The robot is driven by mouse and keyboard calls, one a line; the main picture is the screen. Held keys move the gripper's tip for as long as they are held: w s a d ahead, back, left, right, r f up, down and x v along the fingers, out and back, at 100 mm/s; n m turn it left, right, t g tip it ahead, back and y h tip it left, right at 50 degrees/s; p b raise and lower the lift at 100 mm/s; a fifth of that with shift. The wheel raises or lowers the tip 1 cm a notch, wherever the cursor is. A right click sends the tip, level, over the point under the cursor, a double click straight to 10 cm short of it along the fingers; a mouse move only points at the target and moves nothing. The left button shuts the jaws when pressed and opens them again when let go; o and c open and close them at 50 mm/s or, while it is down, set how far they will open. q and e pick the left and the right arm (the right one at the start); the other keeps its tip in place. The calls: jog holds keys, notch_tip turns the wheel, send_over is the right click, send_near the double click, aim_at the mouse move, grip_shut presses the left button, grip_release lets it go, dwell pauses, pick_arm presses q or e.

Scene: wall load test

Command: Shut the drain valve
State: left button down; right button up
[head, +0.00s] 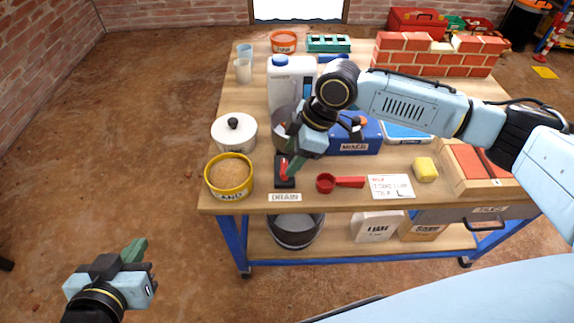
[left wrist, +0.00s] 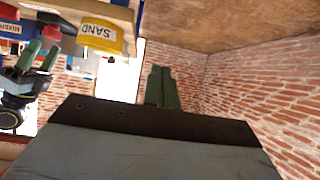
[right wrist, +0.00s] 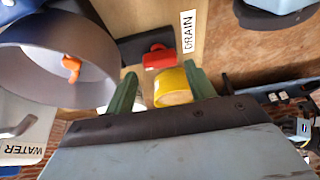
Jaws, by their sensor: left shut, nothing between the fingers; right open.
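The drain valve (head: 284,171) has a red handle on a black base, near the table's front edge behind the DRAIN label (head: 285,197). In the right wrist view its red handle (right wrist: 160,57) lies beyond the fingertips, near the gap between them. My right gripper (head: 297,158) is open and empty, over the valve and partly hiding it in the head view. I cannot tell whether a finger touches the handle. My open right fingers also show in the right wrist view (right wrist: 160,90). My left gripper (head: 138,262) is shut and empty, away from the table at lower left.
A yellow SAND tub (head: 230,188) and a white lidded pot (head: 234,133) stand left of the valve. A grey mixing bowl (right wrist: 55,75) is close to my right gripper. A red scoop (head: 326,183) lies right of the valve. A dark bucket (head: 296,238) stands on the lower shelf.

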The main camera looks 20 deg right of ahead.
aim_at(286, 166)
jog(key=b+x, duration=0.1)
jog(key=x, duration=0.2)
jog(key=shift+f, duration=0.1)
pick_arm(q)
notch_tip(286, 166, up, 6)
jog(key=w+d+t+h, duration=0.1)
jog(key=w+d+t, duration=0.1)
jog(key=t, duration=0.2)
jog(key=shift+w+r+t+h, duration=0.2)
jog(key=shift+w+t+h, duration=0.1)
jog(key=shift+h, duration=0.1)
pick_arm(e)
jog(key=shift+a+f, duration=0.1)
jog(key=shift+f, duration=0.1)
jog(key=shift+c, duration=0.4)
